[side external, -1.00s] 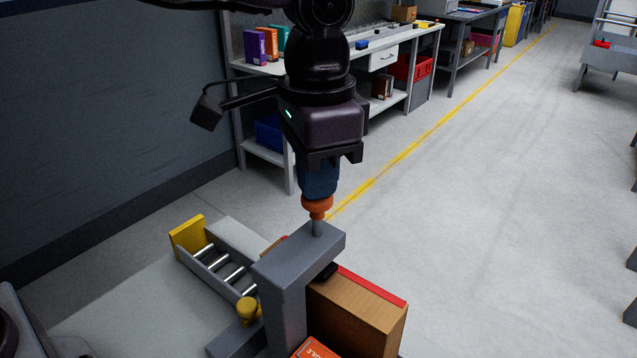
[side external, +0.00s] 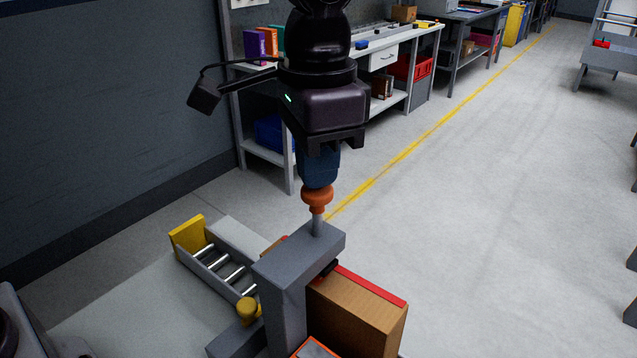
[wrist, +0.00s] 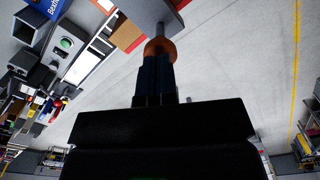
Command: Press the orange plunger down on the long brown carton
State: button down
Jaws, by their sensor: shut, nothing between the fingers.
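The orange plunger (side external: 317,194) sits upright on a thin grey rod on top of a grey angled stand (side external: 285,280). The long brown carton (side external: 358,314), with a red strip along its top edge, is under the stand's overhanging arm. A small dark pad (side external: 330,267) shows beneath the arm, at the carton's top; I cannot tell if they touch. My gripper (side external: 318,181) is shut and empty, pointing down directly above the plunger, its blue fingers touching or almost touching it. The wrist view also shows the plunger (wrist: 158,46) at the fingertips (wrist: 157,62).
A roller conveyor (side external: 222,268) with a yellow end plate (side external: 188,236) lies left of the stand. A partly cropped orange-edged item (side external: 315,348) is at the bottom.

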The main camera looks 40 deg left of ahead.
notch_tip(320, 180, up, 7)
dwell(0.8)
jog(key=shift+w, duration=0.1)
notch_tip(320, 180, down, 2)
jog(key=shift+f, duration=0.2)
jog(key=s+a+f+n+t, duration=0.1)
jog(key=s+a+n+t, duration=0.1)
jog(key=s+a, duration=0.7)
jog(key=s+a+f+n+t, duration=0.1)
jog(key=s+a+n+t, duration=0.2)
jog(key=s+a, duration=0.6)
jog(key=a+n, duration=0.1)
jog(key=a, duration=0.4)
jog(key=shift+f+t, duration=0.15)
jog(key=shift+t, duration=0.15)
